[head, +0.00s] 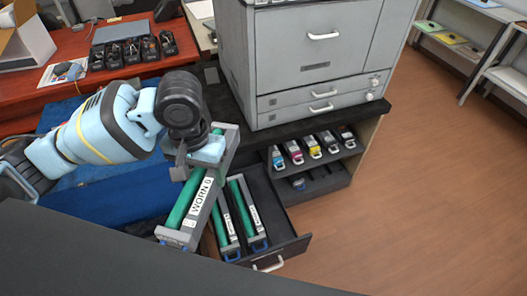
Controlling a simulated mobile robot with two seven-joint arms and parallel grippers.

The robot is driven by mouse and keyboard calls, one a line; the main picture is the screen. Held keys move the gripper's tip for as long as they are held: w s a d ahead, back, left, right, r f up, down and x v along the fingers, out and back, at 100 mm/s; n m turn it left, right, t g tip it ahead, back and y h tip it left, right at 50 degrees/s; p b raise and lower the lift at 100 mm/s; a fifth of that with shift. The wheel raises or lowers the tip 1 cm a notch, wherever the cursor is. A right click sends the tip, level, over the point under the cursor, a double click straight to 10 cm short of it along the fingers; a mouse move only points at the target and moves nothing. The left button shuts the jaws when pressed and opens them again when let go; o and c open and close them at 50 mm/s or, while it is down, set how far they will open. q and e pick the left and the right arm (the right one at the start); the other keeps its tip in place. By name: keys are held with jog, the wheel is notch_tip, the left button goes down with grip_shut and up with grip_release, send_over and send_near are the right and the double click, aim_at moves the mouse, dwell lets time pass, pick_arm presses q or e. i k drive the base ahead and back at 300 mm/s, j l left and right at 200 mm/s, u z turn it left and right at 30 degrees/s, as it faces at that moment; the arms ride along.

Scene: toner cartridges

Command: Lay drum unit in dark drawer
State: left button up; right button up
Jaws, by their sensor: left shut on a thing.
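My left gripper (198,155) is shut on a grey drum unit (199,202) with a green roller and a white label that begins "WORN". The unit hangs lengthwise at a slant, over the left side of the open dark drawer (283,226). Its upper end is partly hidden by my gripper. Inside the drawer lie two similar drum units side by side, one at left (228,222) and one at right (249,213), each with a green roller and a blue handle. The held unit hides the drawer's left part. My right gripper is not in view.
A grey printer (310,65) stands on the dark cabinet behind the drawer. Several toner cartridges (311,145) sit on a shelf right of the drawer. The drawer's right side looks bare.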

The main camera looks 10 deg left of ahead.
aim_at(268, 209)
jog(key=l+u, duration=0.1)
jog(key=u, duration=0.65)
jog(key=i+l+u, duration=0.1)
jog(key=l+u, duration=0.85)
jog(key=l, duration=1.15)
jog(key=k+l+u, duration=0.1)
jog(key=l, duration=0.6)
